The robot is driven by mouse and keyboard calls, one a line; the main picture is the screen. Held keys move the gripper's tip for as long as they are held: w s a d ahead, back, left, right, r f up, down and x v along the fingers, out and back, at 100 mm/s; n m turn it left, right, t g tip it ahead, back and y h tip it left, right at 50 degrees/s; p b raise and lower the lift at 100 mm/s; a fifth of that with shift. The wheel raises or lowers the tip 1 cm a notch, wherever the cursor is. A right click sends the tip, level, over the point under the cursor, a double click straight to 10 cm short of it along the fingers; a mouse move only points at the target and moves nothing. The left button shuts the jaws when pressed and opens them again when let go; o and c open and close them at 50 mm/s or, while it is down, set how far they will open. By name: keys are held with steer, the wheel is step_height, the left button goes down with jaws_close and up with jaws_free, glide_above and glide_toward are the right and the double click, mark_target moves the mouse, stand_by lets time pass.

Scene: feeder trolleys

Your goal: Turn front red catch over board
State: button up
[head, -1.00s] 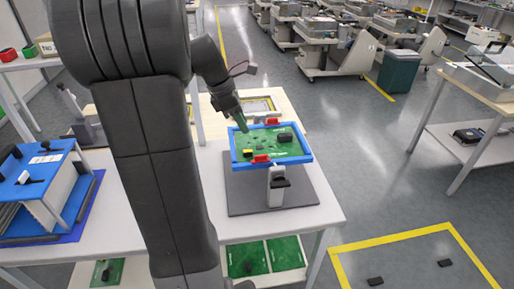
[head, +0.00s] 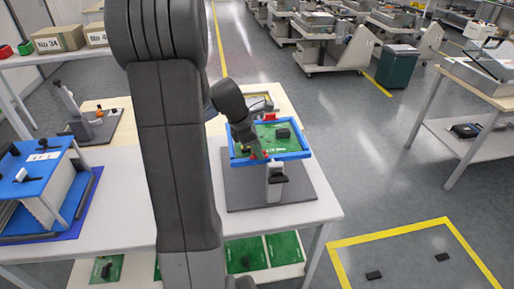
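A green circuit board (head: 284,146) lies in a blue frame (head: 306,155) held up on a stand (head: 274,180). The front red catch (head: 266,154) is at the frame's near edge, mostly hidden by my gripper. Its exact turn cannot be told. A rear red catch (head: 270,116) shows at the far edge. My gripper (head: 257,155) points down right at the front catch, over the near left part of the board. The fingers are too small and dark to show whether they are open or touching the catch.
The stand is on a dark grey mat (head: 236,190) on a white table (head: 328,206). A blue-topped rack (head: 35,175) and a small upright device (head: 70,105) stand to the left. Green boards (head: 285,247) lie on the shelf below. My arm hides the table's middle.

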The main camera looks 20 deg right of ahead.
jaws_close()
steer(key=shift+r+m, duration=0.1)
steer(key=shift+m, duration=0.2)
steer(key=m+p, duration=0.1)
steer(key=m+g+p, duration=0.1)
steer(key=m, duration=0.1)
steer(key=shift+w+r+g+y, duration=0.1)
steer(key=shift+g+y, duration=0.2)
steer(key=m+g+y+p, duration=0.1)
steer(key=m, duration=0.3)
steer(key=shift+w+d+p, duration=0.1)
steer(key=shift+p, duration=0.2)
steer(key=m+y, duration=0.1)
steer(key=m, duration=0.1)
steer(key=m+p, duration=0.1)
steer(key=m, duration=0.2)
steer(key=shift+d+m+g+y, duration=0.15)
steer(key=shift+m+g+y, duration=0.15)
steer(key=shift+g+y, duration=0.1)
steer(key=shift+d+m+y+p, duration=0.15)
steer(key=shift+m+y+p, duration=0.7)
steer(key=shift+m, duration=1.55)
